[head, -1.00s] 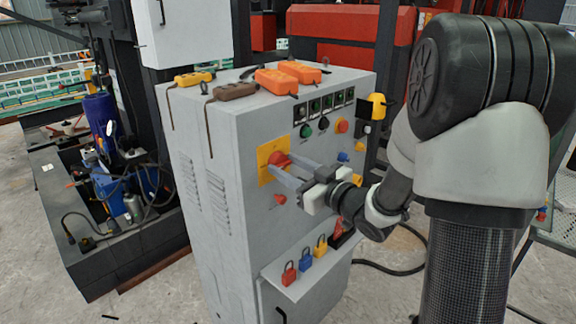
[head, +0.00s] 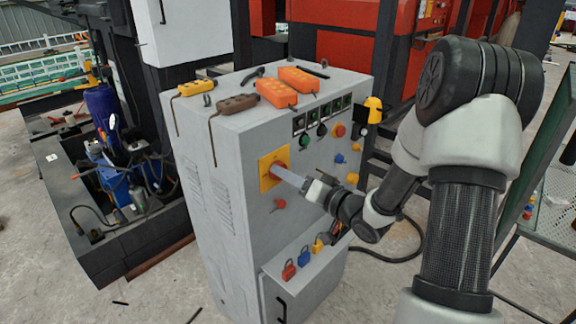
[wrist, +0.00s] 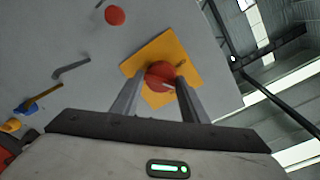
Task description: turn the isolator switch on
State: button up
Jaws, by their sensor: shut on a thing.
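The isolator switch is a red rotary knob (wrist: 160,73) on a yellow square plate (head: 265,174), on the front of the grey cabinet. In the wrist view the plate (wrist: 188,52) looks tilted behind the knob. My gripper (head: 280,171) reaches the switch from the right. In the wrist view my gripper (wrist: 158,84) has one finger on each side of the knob, shut on it. In the head view the fingers overlap and hide most of the knob, so its exact angle is hard to tell there.
The grey cabinet (head: 240,245) has buttons, a red knob (head: 279,204) below the switch, and a shelf of padlocks (head: 289,269). Orange pendants (head: 276,93) and a brown box (head: 237,103) lie on top. A mesh-sided stand (head: 550,215) is at the right.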

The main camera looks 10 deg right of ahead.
jog(key=shift+w+r+m+y+p, duration=0.1)
jog(key=shift+m+y+p, duration=0.1)
jog(key=shift+m+p, duration=1.45)
jog(key=shift+r+m+y+p, duration=0.1)
jog(key=shift+m+y+p, duration=0.1)
jog(key=shift+m+p, duration=1.45)
jog(key=o, duration=1)
jog(key=shift+f, duration=0.1)
jog(key=shift+g, duration=0.3)
jog(key=b+v, duration=0.1)
jog(key=v, duration=1.6)
jog(key=shift+s, duration=0.25)
jog(key=shift+w+d, duration=0.1)
jog(key=shift+d, duration=0.05)
